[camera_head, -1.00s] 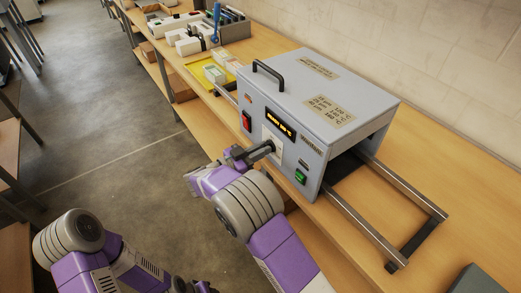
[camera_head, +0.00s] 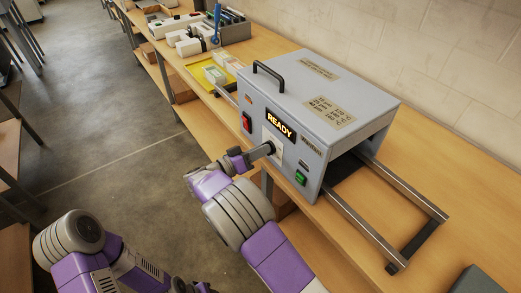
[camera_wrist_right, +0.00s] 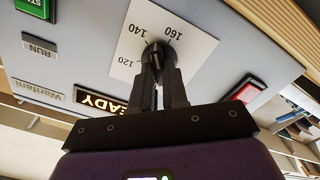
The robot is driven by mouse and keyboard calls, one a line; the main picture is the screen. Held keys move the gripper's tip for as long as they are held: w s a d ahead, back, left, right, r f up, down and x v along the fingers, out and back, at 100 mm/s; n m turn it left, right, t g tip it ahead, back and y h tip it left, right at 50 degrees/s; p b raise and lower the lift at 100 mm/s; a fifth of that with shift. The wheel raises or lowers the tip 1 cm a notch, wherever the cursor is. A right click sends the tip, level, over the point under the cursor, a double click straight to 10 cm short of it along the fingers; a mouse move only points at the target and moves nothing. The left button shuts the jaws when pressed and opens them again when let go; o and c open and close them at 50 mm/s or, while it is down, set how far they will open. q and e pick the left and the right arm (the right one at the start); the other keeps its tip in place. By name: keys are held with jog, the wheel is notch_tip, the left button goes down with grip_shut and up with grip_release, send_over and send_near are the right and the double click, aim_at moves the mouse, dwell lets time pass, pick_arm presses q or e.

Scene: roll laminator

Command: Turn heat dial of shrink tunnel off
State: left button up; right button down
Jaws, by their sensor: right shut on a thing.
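The shrink tunnel (camera_head: 312,95) is a grey box on the wooden bench, its front panel facing me. Its display (camera_head: 281,125) reads READY in the head view; part of that word shows in the right wrist view (camera_wrist_right: 100,102). The dark heat dial (camera_wrist_right: 158,50) sits on a white scale plate (camera_wrist_right: 190,42) with 120, 140 and 160 visible. My right gripper (camera_head: 266,150) is shut on the dial; its fingers (camera_wrist_right: 160,72) hide part of it. My left arm shows at the lower left of the head view; its gripper is out of the frame.
A red switch (camera_head: 247,121) and a green switch (camera_head: 300,177) flank the dial on the panel. Metal rails (camera_head: 405,190) stick out at the right. A yellow tray (camera_head: 205,75) with small boxes lies behind at the left. The floor in front is clear.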

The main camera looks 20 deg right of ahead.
jog(key=shift+s+f+n+p, duration=0.15)
jog(key=shift+n+p, duration=2.2)
jog(key=shift+n, duration=2.4)
jog(key=shift+w+f+n+p, duration=0.15)
jog(key=shift+n+p, duration=2.2)
jog(key=shift+n, duration=2.35)
jog(key=shift+s+f+n+p, duration=0.15)
jog(key=shift+n+p, duration=2.2)
jog(key=shift+n, duration=2.4)
jog(key=c, duration=1.1)
grip_release()
jog(key=shift+c, duration=0.2)
